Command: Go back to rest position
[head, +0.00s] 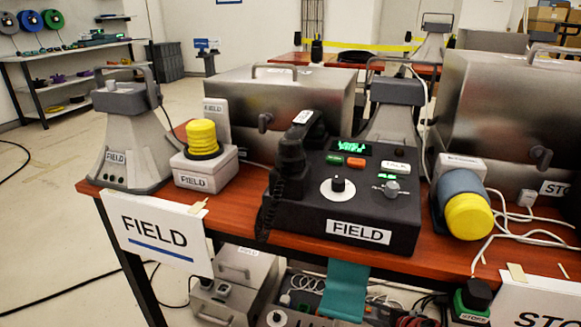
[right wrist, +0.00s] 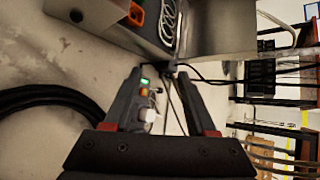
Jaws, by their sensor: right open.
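My right gripper (right wrist: 159,73) shows in the right wrist view, with its two dark fingers spread apart and nothing held between them. A small grey device (right wrist: 147,100) with a green light and a white knob shows between the fingers, apart from them as far as I can tell. I cannot make out either gripper clearly in the head view. A black paging phone console (head: 345,205) labelled FIELD sits on the table, with its handset (head: 291,160) upright in the cradle at its left side.
The wooden table (head: 236,216) also bears a grey horn speaker (head: 130,140), a yellow-topped beacon (head: 203,140), a tilted yellow beacon (head: 466,208) and metal cases (head: 270,95). Equipment fills the space below. Open floor (head: 40,220) lies left; a black cable (right wrist: 45,100) shows in the wrist view.

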